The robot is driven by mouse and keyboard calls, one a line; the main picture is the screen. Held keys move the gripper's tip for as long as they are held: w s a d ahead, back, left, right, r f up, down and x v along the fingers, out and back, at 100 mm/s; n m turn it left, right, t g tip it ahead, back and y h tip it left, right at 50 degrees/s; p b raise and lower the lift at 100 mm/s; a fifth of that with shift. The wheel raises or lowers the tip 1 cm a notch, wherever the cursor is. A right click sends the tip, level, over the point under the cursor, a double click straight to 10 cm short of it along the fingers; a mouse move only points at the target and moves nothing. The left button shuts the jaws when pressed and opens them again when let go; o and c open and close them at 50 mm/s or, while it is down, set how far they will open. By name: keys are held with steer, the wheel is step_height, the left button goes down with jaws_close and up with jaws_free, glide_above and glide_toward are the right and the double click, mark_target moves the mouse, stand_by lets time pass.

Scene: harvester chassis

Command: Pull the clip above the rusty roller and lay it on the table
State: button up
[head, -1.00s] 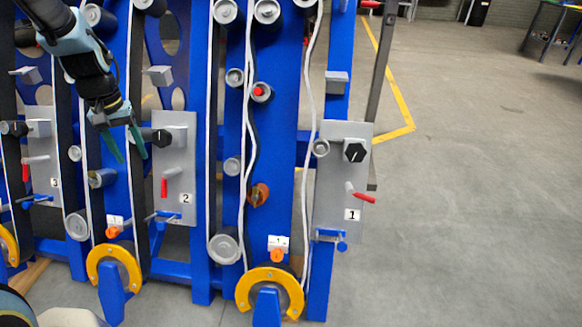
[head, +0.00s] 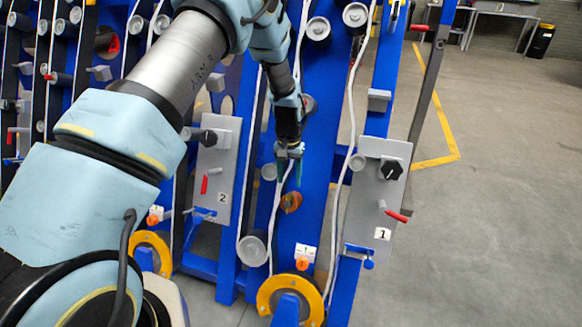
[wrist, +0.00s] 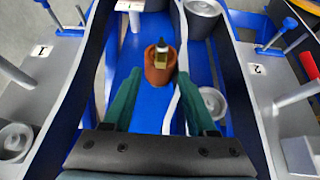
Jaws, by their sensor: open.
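The rusty roller (head: 291,202) sticks out of the blue panel just below my gripper (head: 289,174). In the wrist view the rusty roller (wrist: 158,72) lies between and beyond my two green fingertips (wrist: 160,88), with a brass-coloured end piece on it. My gripper is open and empty, and the fingers look apart from the roller. I cannot clearly pick out a clip above the rusty roller; my gripper and arm cover that part of the panel in the head view.
A white belt (head: 276,215) runs beside the roller, close to one finger. Grey rollers (head: 252,247) stick out nearby. Grey plates numbered 2 (head: 214,180) and 1 (head: 378,200) flank the panel. A yellow arc (head: 265,297) is lower down. Open floor (head: 480,220) lies right.

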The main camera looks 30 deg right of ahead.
mark_target(289, 195)
steer(key=shift+w+f+p, duration=0.1)
steer(key=shift+f+p, duration=0.25)
steer(key=shift+f, duration=2.75)
jaws_close()
